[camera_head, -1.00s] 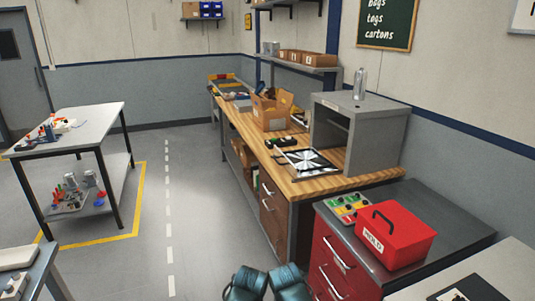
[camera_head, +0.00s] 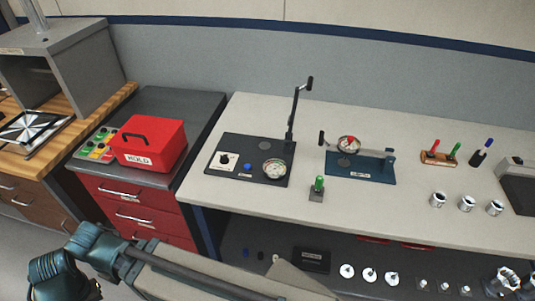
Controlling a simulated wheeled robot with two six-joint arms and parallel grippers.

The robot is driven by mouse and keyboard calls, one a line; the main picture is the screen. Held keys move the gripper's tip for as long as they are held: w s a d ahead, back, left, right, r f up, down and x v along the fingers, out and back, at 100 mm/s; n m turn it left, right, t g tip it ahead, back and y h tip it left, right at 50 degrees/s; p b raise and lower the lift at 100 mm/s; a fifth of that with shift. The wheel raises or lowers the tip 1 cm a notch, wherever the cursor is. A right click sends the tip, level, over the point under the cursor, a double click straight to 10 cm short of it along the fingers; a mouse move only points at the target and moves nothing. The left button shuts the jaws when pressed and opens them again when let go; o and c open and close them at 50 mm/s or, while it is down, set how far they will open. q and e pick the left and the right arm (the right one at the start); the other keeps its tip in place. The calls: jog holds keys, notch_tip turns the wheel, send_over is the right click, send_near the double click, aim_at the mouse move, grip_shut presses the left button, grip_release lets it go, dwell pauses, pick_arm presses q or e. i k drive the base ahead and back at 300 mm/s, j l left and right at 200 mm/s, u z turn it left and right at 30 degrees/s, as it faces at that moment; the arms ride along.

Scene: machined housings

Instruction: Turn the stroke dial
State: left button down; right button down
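A black press-like fixture (camera_head: 241,177) sits on the left part of the light bench. It has a white square plate with a dark knob (camera_head: 223,161), a blue button (camera_head: 248,166), a round gauge (camera_head: 274,168) and an upright lever (camera_head: 294,110). The labels are too small to read, so I cannot tell which dial is the stroke dial. Teal and grey links of my own arm show at the bottom left. Neither of my grippers is in view.
A blue fixture (camera_head: 360,168) with a round gauge stands to the right, with a green-topped block (camera_head: 317,189) in front. A red box (camera_head: 149,146) sits on the red cabinet at left.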

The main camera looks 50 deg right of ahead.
aim_at(224, 159)
jog(key=k+z, duration=0.1)
jog(key=z, duration=1.6)
